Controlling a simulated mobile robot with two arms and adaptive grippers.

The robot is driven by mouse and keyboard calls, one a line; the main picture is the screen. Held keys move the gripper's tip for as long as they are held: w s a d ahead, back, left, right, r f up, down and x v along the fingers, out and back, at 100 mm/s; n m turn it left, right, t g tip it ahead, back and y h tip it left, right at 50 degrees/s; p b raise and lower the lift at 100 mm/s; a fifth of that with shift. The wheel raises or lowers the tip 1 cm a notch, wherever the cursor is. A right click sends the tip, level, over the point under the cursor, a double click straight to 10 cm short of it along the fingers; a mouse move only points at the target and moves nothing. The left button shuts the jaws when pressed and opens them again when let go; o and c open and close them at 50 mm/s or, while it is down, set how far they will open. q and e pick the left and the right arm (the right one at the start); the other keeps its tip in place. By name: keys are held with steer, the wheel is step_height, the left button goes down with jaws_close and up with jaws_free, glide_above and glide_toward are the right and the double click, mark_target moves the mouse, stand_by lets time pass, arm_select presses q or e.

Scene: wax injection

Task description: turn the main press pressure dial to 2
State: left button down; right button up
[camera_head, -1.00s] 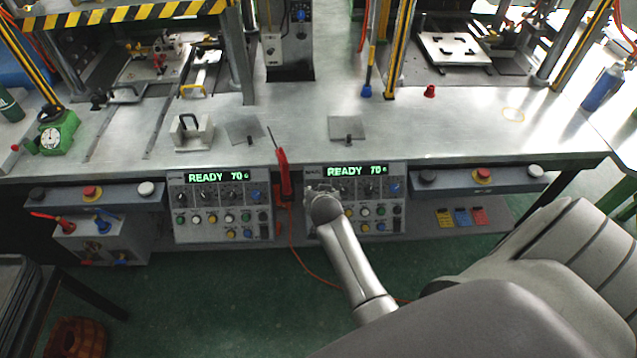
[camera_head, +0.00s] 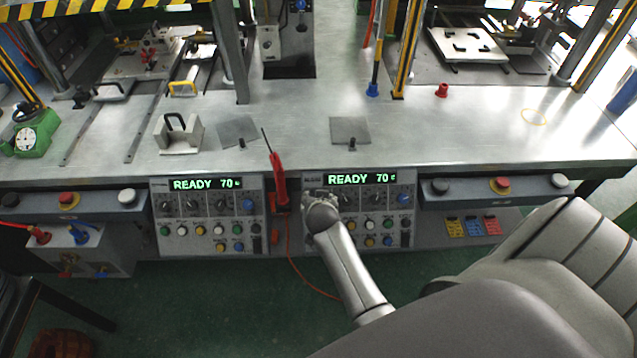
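Two control panels sit on the bench front, each with a green display reading READY and 70. The right panel (camera_head: 391,222) shows dark dials (camera_head: 377,199) and a blue knob (camera_head: 404,199) above coloured buttons. The left panel (camera_head: 157,221) has a similar row of dark dials (camera_head: 191,206) and a blue knob (camera_head: 248,205). My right gripper (camera_head: 308,198) is at the upper left of the right panel, covering the leftmost dial position there. Its fingers are too small and hidden to read, and contact is unclear. Dial markings are not legible. My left gripper is out of view.
A red soldering-iron-like tool (camera_head: 278,180) with an orange cable hangs between the panels, close to my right gripper. Emergency-stop bars (camera_head: 468,189) flank the panels. The metal benchtop (camera_head: 300,150) above is mostly clear around a grey block with a handle (camera_head: 179,135).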

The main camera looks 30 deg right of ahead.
steer(key=c, duration=1)
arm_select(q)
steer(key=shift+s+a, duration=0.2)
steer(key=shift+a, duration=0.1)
arm_select(e)
steer(key=shift+c, duration=0.2)
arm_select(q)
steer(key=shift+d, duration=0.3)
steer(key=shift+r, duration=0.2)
arm_select(e)
steer(key=shift+n, duration=0.3)
